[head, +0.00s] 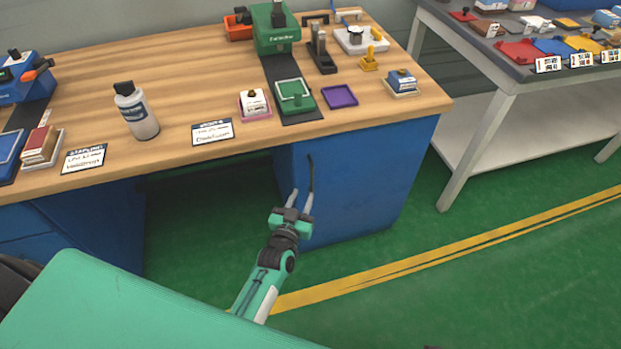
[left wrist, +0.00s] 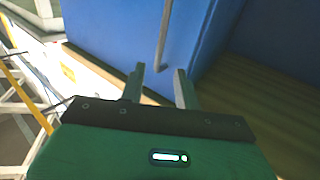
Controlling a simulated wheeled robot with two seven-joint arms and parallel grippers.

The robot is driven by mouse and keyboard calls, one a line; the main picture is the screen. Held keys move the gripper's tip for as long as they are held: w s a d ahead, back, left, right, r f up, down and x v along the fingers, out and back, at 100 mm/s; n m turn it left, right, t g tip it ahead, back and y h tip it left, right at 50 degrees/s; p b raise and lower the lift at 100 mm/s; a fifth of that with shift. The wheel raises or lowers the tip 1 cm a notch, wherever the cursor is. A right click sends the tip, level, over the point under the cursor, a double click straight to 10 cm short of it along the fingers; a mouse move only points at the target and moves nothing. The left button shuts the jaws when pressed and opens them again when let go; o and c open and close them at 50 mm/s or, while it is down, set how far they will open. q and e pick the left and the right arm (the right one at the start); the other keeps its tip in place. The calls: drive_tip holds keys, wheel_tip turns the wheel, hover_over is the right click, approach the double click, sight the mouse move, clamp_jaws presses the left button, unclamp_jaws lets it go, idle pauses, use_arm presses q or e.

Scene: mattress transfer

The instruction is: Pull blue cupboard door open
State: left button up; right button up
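The blue cupboard door (head: 365,180) is under the right end of the wooden bench and looks closed. A thin dark vertical handle (head: 311,172) is near its left edge. My left gripper (head: 306,194) is open near the lower end of the handle. In the left wrist view, its two fingers (left wrist: 159,78) are spread apart, and the grey handle (left wrist: 164,40) on the blue door (left wrist: 115,35) runs down toward the gap between them. I cannot tell whether the fingers touch it. My right gripper is not in view.
The wooden bench top (head: 200,90) overhangs the cupboard and carries a white bottle (head: 137,112), a green press (head: 275,28) and small trays. A grey table (head: 455,150) stands to the right. The green floor (head: 480,300) in front of the cupboard is clear.

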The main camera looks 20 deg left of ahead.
sight(311, 175)
use_arm(q)
drive_tip(key=w, duration=0.8)
drive_tip(key=shift+w, duration=0.1)
clamp_jaws()
